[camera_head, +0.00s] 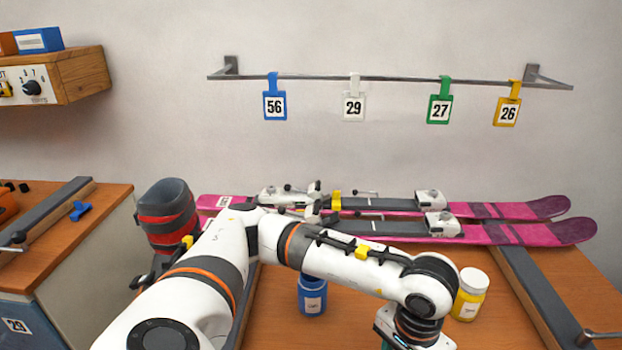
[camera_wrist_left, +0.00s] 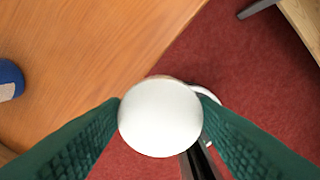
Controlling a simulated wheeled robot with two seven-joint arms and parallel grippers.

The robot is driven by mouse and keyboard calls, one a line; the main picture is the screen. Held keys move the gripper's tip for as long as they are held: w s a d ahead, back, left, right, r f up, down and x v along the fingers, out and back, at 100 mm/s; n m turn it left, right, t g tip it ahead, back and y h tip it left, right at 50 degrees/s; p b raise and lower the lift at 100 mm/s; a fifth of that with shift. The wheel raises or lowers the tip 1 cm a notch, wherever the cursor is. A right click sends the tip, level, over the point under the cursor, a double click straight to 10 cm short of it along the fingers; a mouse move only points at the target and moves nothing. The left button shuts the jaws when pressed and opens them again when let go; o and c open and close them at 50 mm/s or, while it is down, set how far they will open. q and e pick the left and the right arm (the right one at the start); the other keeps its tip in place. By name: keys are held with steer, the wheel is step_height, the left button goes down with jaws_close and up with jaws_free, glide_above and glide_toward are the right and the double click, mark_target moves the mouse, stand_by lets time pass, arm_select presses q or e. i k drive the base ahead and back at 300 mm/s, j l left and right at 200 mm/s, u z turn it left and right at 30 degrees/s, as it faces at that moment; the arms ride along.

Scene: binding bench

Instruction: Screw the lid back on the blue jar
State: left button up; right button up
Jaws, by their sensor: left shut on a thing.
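The blue jar (camera_head: 312,298) stands upright on the bench, its top partly behind my left arm. A part of it also shows at the left edge of the left wrist view (camera_wrist_left: 9,80). My left gripper (camera_wrist_left: 160,100) is shut on a round white lid (camera_wrist_left: 160,118), held face-on to the wrist camera between green fingers. In that view the lid is apart from the blue jar, near the bench edge with red floor behind it. In the head view my left wrist is at the bottom right of centre, and the fingers are mostly out of frame. My right gripper is not in view.
A yellow jar (camera_head: 470,294) with a white lid stands to the right of my wrist. Pink skis (camera_head: 520,232) lie across the back of the bench. A red and dark boot (camera_head: 167,215) stands at the left. Numbered tags hang from a wall rail (camera_head: 390,79).

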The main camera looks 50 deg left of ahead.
mark_target(312, 292)
steer(key=k+j+u, duration=0.15)
steer(key=j, duration=0.15)
steer(key=k+j+u, duration=0.1)
steer(key=j, duration=0.2)
steer(key=k+j+u, duration=0.15)
steer(key=j, duration=0.2)
steer(key=k+j+u, duration=0.1)
steer(key=j, duration=0.25)
steer(key=k, duration=0.1)
